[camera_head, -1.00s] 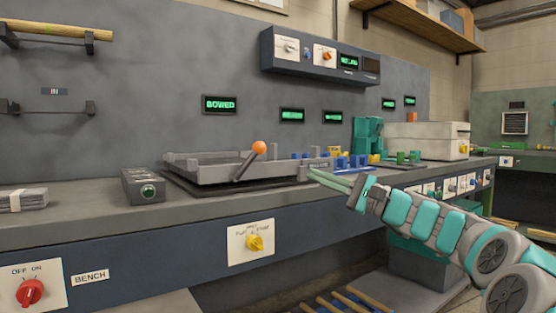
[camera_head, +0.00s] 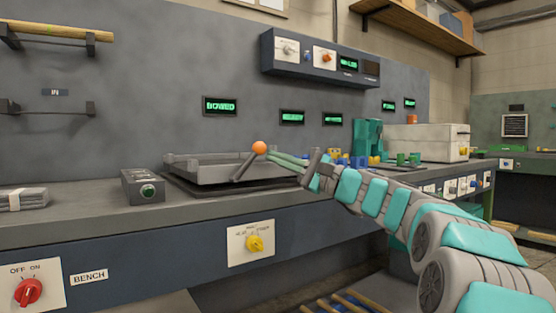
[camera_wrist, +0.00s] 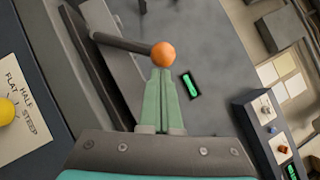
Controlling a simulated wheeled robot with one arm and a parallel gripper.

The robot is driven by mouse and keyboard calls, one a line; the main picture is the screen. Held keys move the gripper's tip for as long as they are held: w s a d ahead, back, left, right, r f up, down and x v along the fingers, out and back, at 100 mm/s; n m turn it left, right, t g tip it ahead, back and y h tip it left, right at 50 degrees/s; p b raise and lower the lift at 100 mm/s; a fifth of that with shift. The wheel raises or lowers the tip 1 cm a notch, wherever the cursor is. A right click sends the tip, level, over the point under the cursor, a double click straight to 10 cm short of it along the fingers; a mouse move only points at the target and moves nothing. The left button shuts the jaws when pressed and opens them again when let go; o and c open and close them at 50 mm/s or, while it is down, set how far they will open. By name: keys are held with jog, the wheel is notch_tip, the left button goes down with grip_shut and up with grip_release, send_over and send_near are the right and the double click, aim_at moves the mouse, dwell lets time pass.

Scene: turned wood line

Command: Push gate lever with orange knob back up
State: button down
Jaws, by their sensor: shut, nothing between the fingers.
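The gate lever is a dark grey bar (camera_head: 245,166) with an orange knob (camera_head: 259,148) at its upper end. It leans up and to the right over the front of a grey tray-like fixture (camera_head: 205,172) on the bench. My gripper (camera_head: 272,154) is shut and empty, with its green fingertips at the right side of the knob. In the wrist view the knob (camera_wrist: 163,54) is right at the tips of the closed fingers (camera_wrist: 162,75). I cannot tell whether they touch.
A dark box with a green button (camera_head: 148,190) stands left of the fixture. A yellow knob (camera_head: 254,243) is on the bench front below. Blue and yellow parts (camera_head: 343,160) lie behind my arm. Lit displays (camera_head: 220,105) hang on the wall behind.

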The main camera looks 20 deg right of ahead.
jog(key=shift+r, duration=0.1)
jog(key=s+a+r+n+g+h+p, duration=0.1)
jog(key=a+r+n+g+h+p, duration=0.1)
jog(key=a+n, duration=0.4)
jog(key=s+a+r+n+g+h+p, duration=0.2)
jog(key=a+r+n+g+h+p, duration=0.1)
jog(key=a+n+h, duration=0.3)
jog(key=shift+s+a+r+n+p, duration=0.15)
jog(key=shift+s+a+n+p, duration=0.15)
jog(key=shift+a+n+p, duration=0.35)
dwell(0.5)
jog(key=shift+a+n, duration=0.1)
jog(key=shift+n, duration=0.15)
jog(key=w+r+p+v, duration=0.1)
jog(key=v, duration=0.5)
jog(key=w+d+p+v, duration=0.1)
jog(key=v, duration=0.6)
jog(key=shift+d+r+p, duration=0.2)
jog(key=shift+r+p, duration=0.1)
jog(key=shift+r, duration=0.05)
